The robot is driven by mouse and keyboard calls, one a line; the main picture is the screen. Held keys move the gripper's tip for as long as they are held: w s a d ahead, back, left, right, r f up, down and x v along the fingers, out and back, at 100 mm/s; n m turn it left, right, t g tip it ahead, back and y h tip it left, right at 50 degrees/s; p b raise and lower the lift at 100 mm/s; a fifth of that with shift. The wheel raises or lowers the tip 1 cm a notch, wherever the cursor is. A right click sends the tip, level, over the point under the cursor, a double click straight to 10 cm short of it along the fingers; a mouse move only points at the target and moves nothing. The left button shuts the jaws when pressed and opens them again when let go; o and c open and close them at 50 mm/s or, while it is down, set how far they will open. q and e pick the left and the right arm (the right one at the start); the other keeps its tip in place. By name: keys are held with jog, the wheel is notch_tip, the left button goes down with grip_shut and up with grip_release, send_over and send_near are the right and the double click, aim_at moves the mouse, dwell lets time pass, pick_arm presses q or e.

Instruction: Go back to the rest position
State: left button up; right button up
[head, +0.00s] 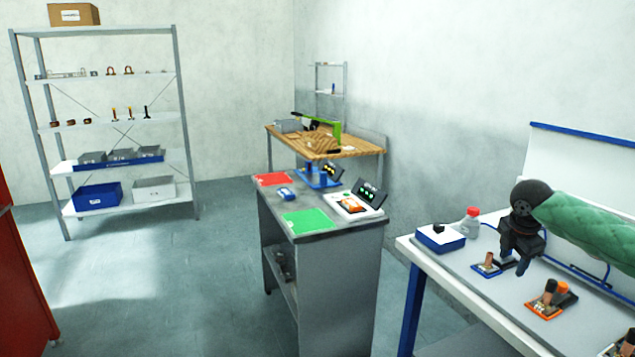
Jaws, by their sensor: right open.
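My right gripper (514,263) is black and hangs over the white table on the right, with its fingers pointing down. Its arm comes in from the right edge in a green quilted sleeve. The fingers are apart and I see nothing held between them. A small blue-edged device with a copper-coloured cylinder (488,260) sits on the table just left of the fingers; I cannot tell whether they touch it. My left gripper is out of view.
The white table (455,274) also bears a blue box (440,241), a red-capped bottle (470,224) and an orange device (546,308). A grey cabinet (330,262) with red and green mats stands left of it. Shelving (178,120) stands far left. Floor (150,270) between is clear.

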jog(key=w+a+r+m+t+h, duration=0.1)
jog(key=w+a+r+m+t, duration=0.6)
jog(key=r, duration=0.3)
jog(key=s+a+f+m+t+y, duration=0.15)
jog(key=a+f+m, duration=0.45)
jog(key=a+f, duration=0.7)
jog(key=s+a+f+m+g, duration=0.1)
jog(key=s+a+f+g, duration=0.15)
jog(key=s+f, duration=0.6)
jog(key=s+a+f+m+g+y, duration=0.1)
jog(key=s+a+f, duration=0.2)
jog(key=s+f, duration=0.55)
jog(key=s+a+f+m+g, duration=0.1)
jog(key=s+a+f, duration=0.25)
jog(key=f, duration=0.85)
jog(key=s+a+f+g, duration=0.1)
jog(key=s+f, duration=0.5)
jog(key=s, duration=0.4)
jog(key=s+a+f+m+g+y, duration=0.1)
jog(key=s+a+f+g, duration=0.1)
jog(key=s+f, duration=0.4)
jog(key=s+a+f+m+g, duration=0.1)
jog(key=s+f, duration=0.5)
jog(key=s, duration=0.8)
jog(key=shift+a+f+g, duration=0.2)
jog(key=shift+f+g, duration=0.1)
jog(key=shift+g, duration=0.4)
